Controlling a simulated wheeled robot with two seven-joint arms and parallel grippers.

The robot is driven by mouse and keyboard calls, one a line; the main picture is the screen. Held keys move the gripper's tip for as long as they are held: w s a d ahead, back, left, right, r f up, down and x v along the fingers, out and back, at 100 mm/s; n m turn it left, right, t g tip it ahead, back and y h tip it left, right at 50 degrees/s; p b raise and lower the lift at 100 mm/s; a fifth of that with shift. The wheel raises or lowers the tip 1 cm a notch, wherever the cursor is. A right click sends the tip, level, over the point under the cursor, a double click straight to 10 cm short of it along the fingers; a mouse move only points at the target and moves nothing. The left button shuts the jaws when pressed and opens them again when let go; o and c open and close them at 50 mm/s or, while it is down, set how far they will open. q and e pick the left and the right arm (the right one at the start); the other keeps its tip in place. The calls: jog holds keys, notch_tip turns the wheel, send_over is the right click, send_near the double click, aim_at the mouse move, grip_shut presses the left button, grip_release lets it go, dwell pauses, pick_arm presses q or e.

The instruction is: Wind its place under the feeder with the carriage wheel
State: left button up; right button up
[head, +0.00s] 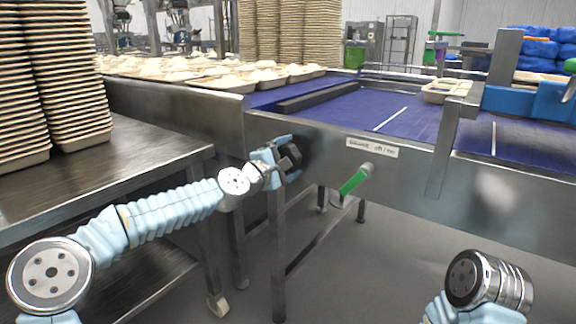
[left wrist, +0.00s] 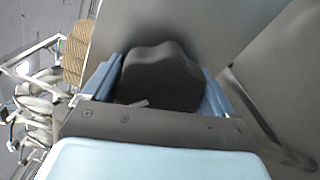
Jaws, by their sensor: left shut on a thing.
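The carriage wheel, a black lobed knob (head: 293,154), sits on the front steel side of the conveyor. My left gripper (head: 283,160) is shut on this knob. In the left wrist view the knob (left wrist: 160,77) lies between the two blue fingers, close to the steel panel. A pale tray (head: 448,90) with light contents is on the blue belt (head: 400,112) at the right, beside a steel upright. A blue unit (head: 525,101) stands over the belt at the right edge; I cannot tell whether it is the feeder. My right gripper is out of view; only part of that arm shows at lower right.
A green-handled lever (head: 355,181) sits on the conveyor front, below a small label plate (head: 372,147). A steel table (head: 130,160) with tray stacks (head: 70,80) stands left. Filled trays (head: 225,82) line the far belt. Floor in front of the conveyor is open.

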pick_arm(q)
jog(key=n+b, duration=0.1)
jog(key=n, duration=0.2)
jog(key=shift+f+n, duration=0.15)
jog(key=shift+n, duration=0.15)
jog(key=shift+n+b, duration=0.75)
jog(key=shift+n, duration=0.95)
jog(key=o, duration=0.8)
jog(key=b+v, duration=0.5)
jog(key=v, duration=0.9)
